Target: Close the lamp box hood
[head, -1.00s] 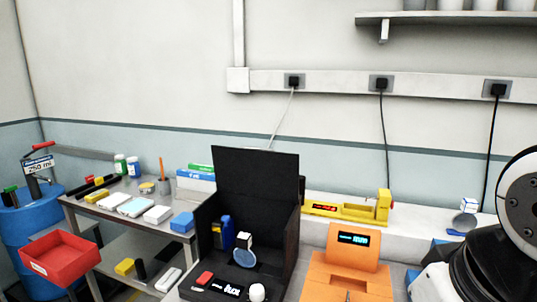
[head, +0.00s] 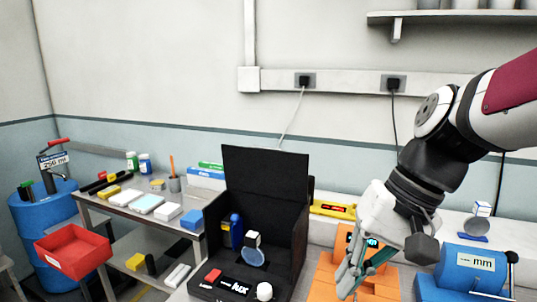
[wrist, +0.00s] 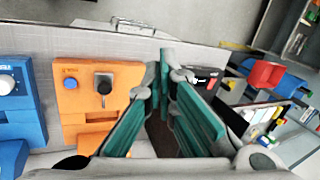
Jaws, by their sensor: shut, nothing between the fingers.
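The lamp box (head: 296,235) is a black open-fronted box on the bench, with a front panel reading "lux". Its black hood (head: 265,175) stands upright at the back, raised open. Inside the box are a blue bottle, a small white cube and a pale round disc. My gripper (head: 352,288), with teal finger pads, is to the right of the box, in front of the orange device and apart from the hood. It is shut and empty. In the wrist view, my fingers (wrist: 168,75) hide most of the box; part of its dark front panel (wrist: 205,78) shows beside them.
The orange device (head: 378,286) is partly hidden behind my gripper. A blue "mm" device (head: 474,271) stands at the right. A yellow instrument (head: 332,209) lies behind. A side table (head: 95,208) with small boxes and a red bin (head: 72,252) are at the left.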

